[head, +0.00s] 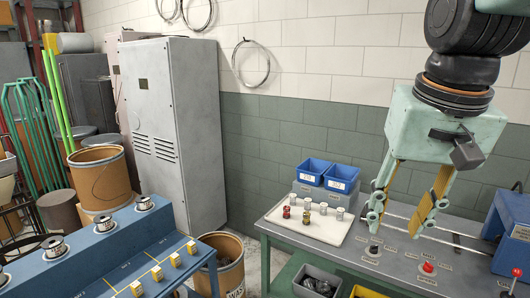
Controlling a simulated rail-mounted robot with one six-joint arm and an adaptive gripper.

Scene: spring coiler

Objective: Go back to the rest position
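My gripper (397,226) hangs at the right of the head view, its pale green body above two yellow-striped fingers pointing down. The fingers are spread apart, with nothing visible between them. The fingertips appear over the grey workbench (455,262), right of the white tray (283,224). I cannot tell how high they are above the bench. The white tray holds several small cylinders, some silver, one red (286,212) and one darker yellowish one (306,218).
Two blue bins (313,171) stand behind the tray. A black knob (373,248) and a red button (428,268) sit on the bench. A blue spool bench (100,250) is at left, with a brown drum (228,262) beside it. A grey cabinet (175,120) stands behind.

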